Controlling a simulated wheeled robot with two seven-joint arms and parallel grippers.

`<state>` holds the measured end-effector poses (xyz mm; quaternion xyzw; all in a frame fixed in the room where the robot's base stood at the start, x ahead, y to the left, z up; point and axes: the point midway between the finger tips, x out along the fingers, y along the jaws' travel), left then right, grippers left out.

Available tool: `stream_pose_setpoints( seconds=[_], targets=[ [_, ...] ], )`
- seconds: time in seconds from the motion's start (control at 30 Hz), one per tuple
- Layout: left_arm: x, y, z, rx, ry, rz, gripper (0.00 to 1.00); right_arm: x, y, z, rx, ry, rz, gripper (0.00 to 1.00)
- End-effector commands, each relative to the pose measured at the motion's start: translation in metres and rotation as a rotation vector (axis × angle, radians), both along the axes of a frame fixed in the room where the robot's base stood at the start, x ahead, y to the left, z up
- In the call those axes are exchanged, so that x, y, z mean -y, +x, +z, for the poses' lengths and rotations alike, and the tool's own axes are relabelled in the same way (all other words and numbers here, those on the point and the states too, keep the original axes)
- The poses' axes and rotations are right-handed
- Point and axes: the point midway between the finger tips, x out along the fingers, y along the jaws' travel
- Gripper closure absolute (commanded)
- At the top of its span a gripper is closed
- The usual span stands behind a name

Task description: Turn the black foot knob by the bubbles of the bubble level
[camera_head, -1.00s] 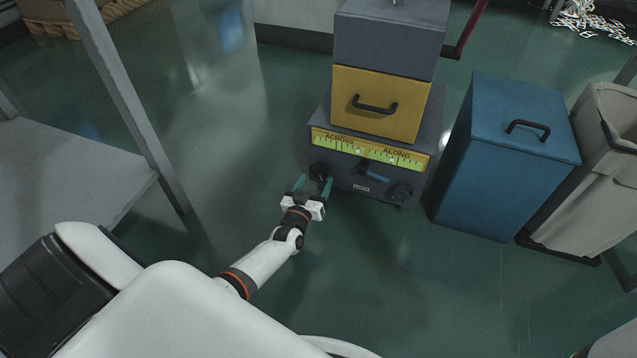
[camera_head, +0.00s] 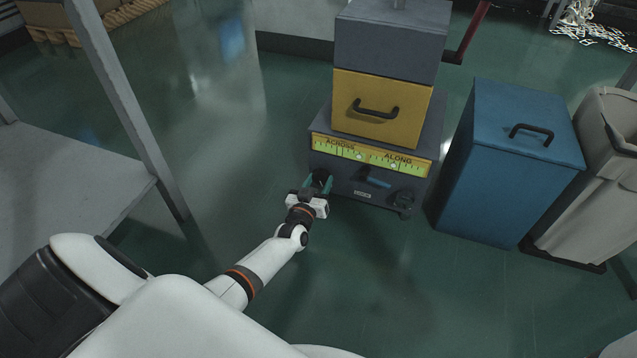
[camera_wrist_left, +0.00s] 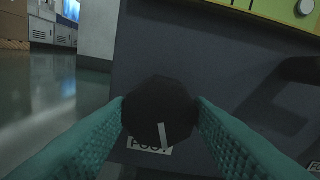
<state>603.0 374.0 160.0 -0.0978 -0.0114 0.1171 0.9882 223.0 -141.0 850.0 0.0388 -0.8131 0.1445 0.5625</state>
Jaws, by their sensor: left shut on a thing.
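The black foot knob (camera_wrist_left: 160,110) sits on the low front of the dark grey machine base (camera_head: 345,178). My left gripper (camera_head: 318,187) is shut on it, with a teal finger on each side in the left wrist view (camera_wrist_left: 161,115). The knob's white mark points down and slightly right, over a partly hidden label. The yellow-green bubble level (camera_head: 370,156) above has ACROSS and ALONG scales. The ACROSS bubble (camera_head: 359,156) lies near the right end of its scale; the ALONG bubble (camera_head: 393,165) is left of its scale's middle. My right gripper is out of view.
A yellow drawer (camera_head: 378,105) is above. A blue bin (camera_head: 510,165) stands at the right, a grey table (camera_head: 75,185) at the left. The floor in front is clear.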

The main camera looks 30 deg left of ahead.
Motion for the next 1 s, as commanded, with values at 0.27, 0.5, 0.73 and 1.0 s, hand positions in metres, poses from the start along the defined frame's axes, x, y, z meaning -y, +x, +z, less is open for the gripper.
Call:
stream_pose_setpoints(
  seconds=[0.27, 0.5, 0.73, 1.0],
  targets=[
    [0.0001, -0.0003, -0.0003, 0.022, -0.091, 0.0, 0.76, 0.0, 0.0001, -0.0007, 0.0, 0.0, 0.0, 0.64],
    [0.0001, -0.0004, -0.0006, 0.065, -0.27, -0.001, 0.76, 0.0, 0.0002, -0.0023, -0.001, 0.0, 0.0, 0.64],
    [0.0, -0.0006, -0.0013, 0.111, -0.467, 0.0, 0.76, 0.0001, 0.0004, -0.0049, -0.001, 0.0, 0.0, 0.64],
    [-0.0001, -0.0006, -0.001, 0.158, -0.657, 0.0, 0.76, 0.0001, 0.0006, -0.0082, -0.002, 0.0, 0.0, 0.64]
  ],
)
